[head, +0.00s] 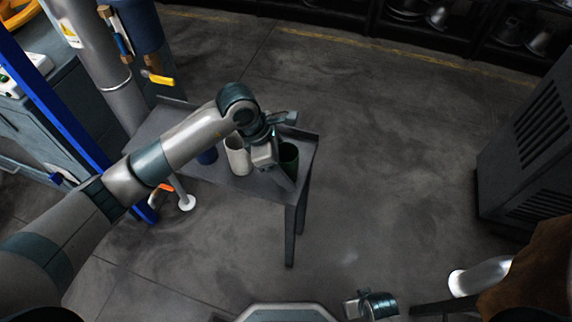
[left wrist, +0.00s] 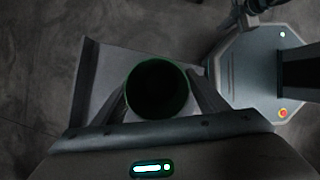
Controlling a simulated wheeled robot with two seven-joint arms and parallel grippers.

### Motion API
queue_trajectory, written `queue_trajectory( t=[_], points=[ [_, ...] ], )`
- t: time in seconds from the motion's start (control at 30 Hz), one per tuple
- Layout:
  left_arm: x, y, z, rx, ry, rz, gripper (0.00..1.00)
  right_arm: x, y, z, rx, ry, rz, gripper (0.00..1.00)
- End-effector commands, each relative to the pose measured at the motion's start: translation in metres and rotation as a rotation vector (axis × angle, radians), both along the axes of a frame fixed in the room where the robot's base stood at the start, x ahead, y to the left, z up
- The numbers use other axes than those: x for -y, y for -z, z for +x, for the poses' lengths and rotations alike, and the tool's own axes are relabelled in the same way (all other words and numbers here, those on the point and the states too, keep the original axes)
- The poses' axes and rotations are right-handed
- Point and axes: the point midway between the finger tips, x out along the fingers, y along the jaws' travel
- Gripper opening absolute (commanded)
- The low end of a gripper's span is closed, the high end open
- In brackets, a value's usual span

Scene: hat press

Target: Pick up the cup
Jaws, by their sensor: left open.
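A dark green cup (head: 289,160) stands at the right end of a small grey table (head: 240,186). A white cup (head: 237,156) stands to its left, and a dark blue cup (head: 207,155) is farther left, partly behind my arm. My left gripper (head: 282,150) is at the green cup and hides part of it. In the left wrist view the green cup (left wrist: 157,88) shows its round dark mouth between the two spread fingers. The left gripper is open; whether a finger touches the cup I cannot tell. My right gripper (head: 370,305) is at the bottom edge, its jaws unclear.
The table has a raised rim at its back and right. A blue post (head: 70,115) and a grey pipe (head: 105,70) stand left of it. A dark vented cabinet (head: 525,150) is at the right, and shelves (head: 450,30) line the back. Open floor lies between.

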Motion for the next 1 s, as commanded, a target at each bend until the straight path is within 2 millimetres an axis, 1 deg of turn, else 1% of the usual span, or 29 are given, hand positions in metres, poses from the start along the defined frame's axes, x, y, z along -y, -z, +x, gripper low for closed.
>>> queue_trajectory(
  t=[0.47, 0.5, 0.57, 0.6, 0.67, 0.7, 1.0],
  points=[
    [0.0005, 0.0016, 0.0001, 0.0, 0.0, 0.001, 0.67, -0.0002, 0.0004, 0.0002, 0.0, -0.001, 0.001, 0.0],
    [0.0005, 0.0016, 0.0001, 0.0, 0.0, 0.001, 0.62, -0.0002, 0.0003, 0.0002, 0.0, -0.001, 0.001, 0.0],
    [0.0005, 0.0016, 0.0001, 0.0, 0.0, 0.001, 0.47, -0.0003, 0.0002, 0.0002, 0.0, -0.001, 0.001, 0.0],
    [0.0005, 0.0016, 0.0001, 0.0, 0.0, 0.001, 0.38, -0.0003, 0.0002, 0.0002, 0.0, -0.001, 0.001, 0.0],
    [0.0004, 0.0016, 0.0001, 0.0, 0.0, 0.001, 0.24, -0.0003, 0.0002, 0.0002, 0.0, -0.001, 0.001, 0.0],
    [0.0003, 0.0016, 0.0001, 0.0, 0.0, 0.001, 0.2, -0.0004, 0.0002, 0.0003, 0.0, -0.001, 0.001, 0.0],
    [0.0005, 0.0001, 0.0004, 0.001, 0.0, 0.0, 0.2, -0.0004, -0.0003, 0.001, 0.001, -0.001, 0.0, 0.0]
  ],
)
